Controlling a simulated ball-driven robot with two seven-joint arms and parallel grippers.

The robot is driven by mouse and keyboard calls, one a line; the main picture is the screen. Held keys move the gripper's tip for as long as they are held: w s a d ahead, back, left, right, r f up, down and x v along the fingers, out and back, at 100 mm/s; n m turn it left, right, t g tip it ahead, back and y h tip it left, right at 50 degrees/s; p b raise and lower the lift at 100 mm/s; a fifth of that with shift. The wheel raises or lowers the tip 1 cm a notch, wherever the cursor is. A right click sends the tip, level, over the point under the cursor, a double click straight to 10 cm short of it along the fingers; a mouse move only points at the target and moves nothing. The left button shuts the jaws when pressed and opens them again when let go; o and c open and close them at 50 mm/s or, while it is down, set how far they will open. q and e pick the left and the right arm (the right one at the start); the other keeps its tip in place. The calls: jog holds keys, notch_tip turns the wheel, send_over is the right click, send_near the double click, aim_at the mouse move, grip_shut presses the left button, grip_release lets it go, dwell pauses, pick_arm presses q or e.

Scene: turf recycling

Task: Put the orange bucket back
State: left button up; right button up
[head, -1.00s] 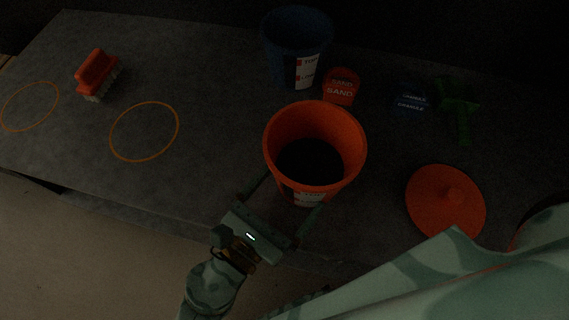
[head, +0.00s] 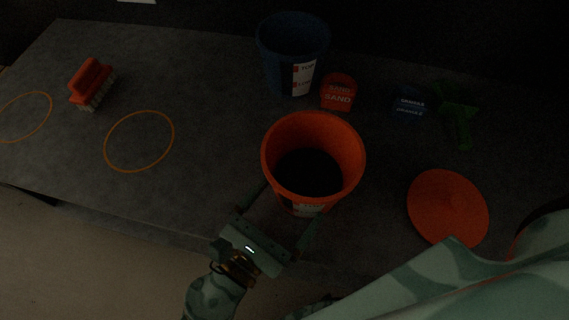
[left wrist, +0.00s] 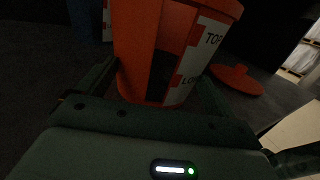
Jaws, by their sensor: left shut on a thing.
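The orange bucket (head: 349,140) stands upright near the front edge of the grey table, open at the top with a dark inside. My left gripper (head: 283,205) has its fingers on either side of the bucket's lower wall and is shut on it. In the left wrist view the bucket (left wrist: 142,45) fills the space between the fingers, with its white and red label facing the camera. Two thin orange rings, a nearer one (head: 107,149) and one at the left edge (head: 51,106), are marked on the table. My right gripper is not in view.
A dark blue bucket (head: 275,65) stands behind. A red sand block (head: 338,93), a blue block (head: 409,103) and a green tool (head: 458,120) lie to the right. An orange lid (head: 447,207) lies front right. A red brush (head: 91,82) lies at left. The left middle is clear.

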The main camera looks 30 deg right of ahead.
pick_arm(q)
jog(key=shift+f, duration=0.25)
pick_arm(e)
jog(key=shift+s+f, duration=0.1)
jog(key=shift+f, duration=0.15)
pick_arm(q)
jog(key=o, duration=1.3)
jog(key=shift+f, duration=0.1)
